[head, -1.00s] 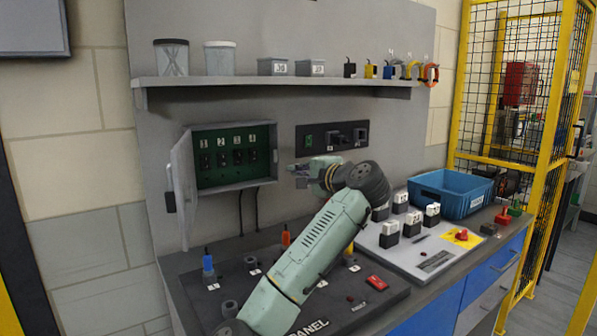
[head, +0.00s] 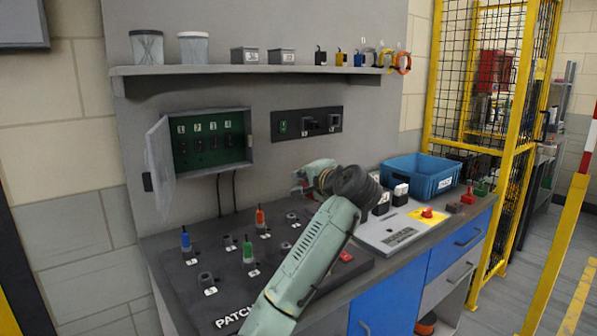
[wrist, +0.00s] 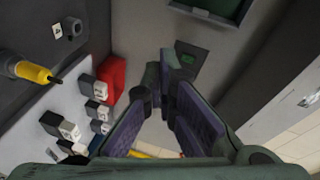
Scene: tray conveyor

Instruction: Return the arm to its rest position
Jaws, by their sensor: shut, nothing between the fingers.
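My green arm (head: 312,252) reaches up from the bottom of the head view over the patch panel. My gripper (head: 298,187) is at its far end, small and partly hidden by the wrist, in front of the grey back wall below the black switch plate. In the wrist view its dark fingers (wrist: 172,65) are shut with nothing held. The fingers appear clear of the bench and wall items.
The patch panel (head: 218,305) carries blue (head: 185,239), green (head: 247,249) and orange (head: 260,217) plugs. An open cabinet (head: 250,152) hangs at left, its door swung out. A shelf (head: 240,70) runs above. A blue bin (head: 440,178) stands right, near a yellow fence.

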